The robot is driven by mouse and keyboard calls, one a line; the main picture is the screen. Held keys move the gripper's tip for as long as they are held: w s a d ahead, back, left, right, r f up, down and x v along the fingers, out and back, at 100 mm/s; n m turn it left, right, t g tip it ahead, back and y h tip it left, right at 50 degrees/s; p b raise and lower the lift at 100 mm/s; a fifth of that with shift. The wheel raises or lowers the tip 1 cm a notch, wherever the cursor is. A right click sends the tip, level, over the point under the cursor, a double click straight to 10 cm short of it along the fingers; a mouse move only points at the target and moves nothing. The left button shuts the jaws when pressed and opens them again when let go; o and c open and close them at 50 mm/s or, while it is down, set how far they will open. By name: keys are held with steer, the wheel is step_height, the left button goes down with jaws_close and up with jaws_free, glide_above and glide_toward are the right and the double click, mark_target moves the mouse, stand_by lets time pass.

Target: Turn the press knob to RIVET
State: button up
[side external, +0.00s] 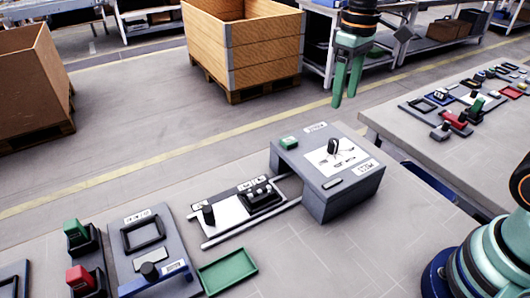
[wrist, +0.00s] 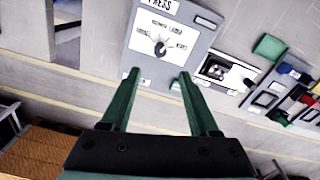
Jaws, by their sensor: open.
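The press (side external: 318,198) is a grey box on the workbench with a white dial plate on its top. A dark knob (side external: 333,147) stands upright on that plate. In the wrist view the knob (wrist: 160,48) is ringed by small labels, too blurred to read surely, and its pointing direction is unclear. The sign reading PRESS (wrist: 160,4) is at that view's top edge. My gripper (side external: 345,98) hangs in the air above and beyond the press, fingers down, open and empty. In the wrist view my gripper (wrist: 158,74) has its green fingers apart, with the knob seen between and past the tips.
A green button (side external: 289,142) sits on the press top. A slide fixture with rails (side external: 225,212) lies left of the press, and a green tray (side external: 227,270) in front. Red and green switches (side external: 80,258) stand further left. Wooden crates (side external: 245,45) stand on the floor behind.

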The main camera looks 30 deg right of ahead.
mark_target(334, 141)
step_height(334, 141, down, 12)
steer(key=shift+w+f, duration=0.15)
stand_by(0.5)
jaws_close()
